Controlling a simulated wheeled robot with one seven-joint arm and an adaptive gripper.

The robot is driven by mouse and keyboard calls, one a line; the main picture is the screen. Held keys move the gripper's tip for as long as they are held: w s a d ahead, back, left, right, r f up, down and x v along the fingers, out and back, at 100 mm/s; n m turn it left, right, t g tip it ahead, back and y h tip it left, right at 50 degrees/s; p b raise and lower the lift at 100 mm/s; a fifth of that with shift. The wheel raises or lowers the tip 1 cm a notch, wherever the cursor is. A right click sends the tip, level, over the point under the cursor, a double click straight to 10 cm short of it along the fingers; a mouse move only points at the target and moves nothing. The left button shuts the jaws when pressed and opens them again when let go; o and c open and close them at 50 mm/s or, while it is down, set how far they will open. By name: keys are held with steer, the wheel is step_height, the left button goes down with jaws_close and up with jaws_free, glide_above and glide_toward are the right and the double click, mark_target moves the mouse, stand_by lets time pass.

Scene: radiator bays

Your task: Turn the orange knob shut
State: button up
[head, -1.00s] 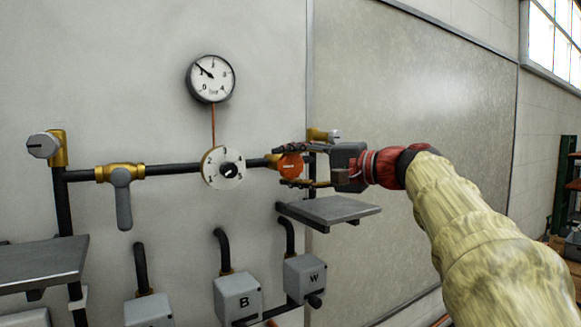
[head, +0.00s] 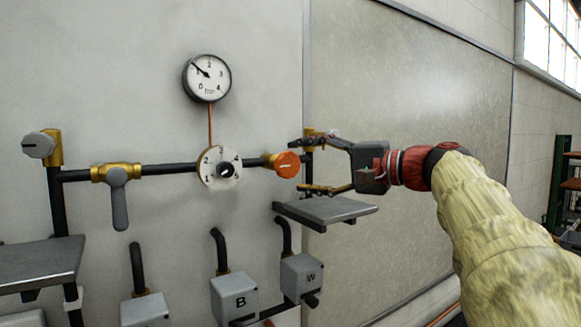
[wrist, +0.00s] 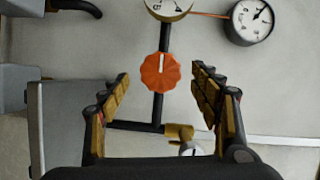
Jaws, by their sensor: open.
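The orange knob (head: 287,164) sits on a brass fitting at the right end of the dark horizontal pipe. In the wrist view the orange knob (wrist: 160,72) has a ribbed edge and a white mark that runs up and down in the picture. My gripper (head: 297,166) is open and empty, just to the right of the knob in the head view. In the wrist view my gripper (wrist: 161,79) has its fingers spread on either side of the knob's line, apart from it.
A white numbered dial (head: 220,168) is left of the knob, with a pressure gauge (head: 206,79) above it. A brass lever valve (head: 117,185) is further left. A grey shelf (head: 325,209) juts out below my gripper. Grey boxes (head: 233,297) are lower down.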

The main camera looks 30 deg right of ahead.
steer(key=v, duration=0.7)
stand_by(0.5)
